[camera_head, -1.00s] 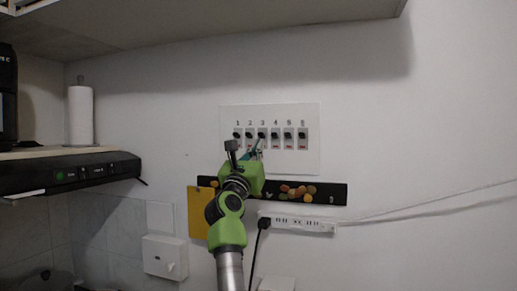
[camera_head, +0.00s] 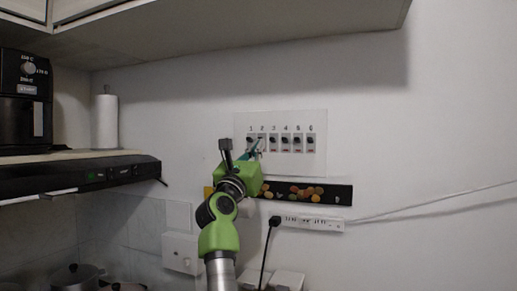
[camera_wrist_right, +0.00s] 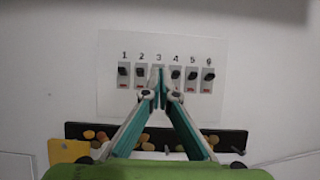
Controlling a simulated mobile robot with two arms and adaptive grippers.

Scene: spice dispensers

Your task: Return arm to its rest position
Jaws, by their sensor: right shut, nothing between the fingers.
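My right gripper (camera_head: 257,148) is in front of the white wall panel (camera_head: 300,118) that carries numbered spice dispensers. It is shut and empty. In the head view its tips overlap the dispenser under number 2 (camera_head: 262,139). In the wrist view the fingers (camera_wrist_right: 160,88) meet in front of the dispenser under number 3, largely hiding it. The dispensers under 1 (camera_wrist_right: 123,73), 2 (camera_wrist_right: 141,75) and 6 (camera_wrist_right: 207,78) show beside them. I cannot tell whether the tips touch the panel. My left gripper is out of view.
A black strip with spice pictures (camera_head: 328,194) is below the panel, with a power strip (camera_head: 322,225) under it. A cabinet (camera_head: 270,42) overhangs above. At left are a range hood (camera_head: 75,174), paper towel roll (camera_head: 104,122) and black appliance (camera_head: 25,105). The right wall is mostly clear.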

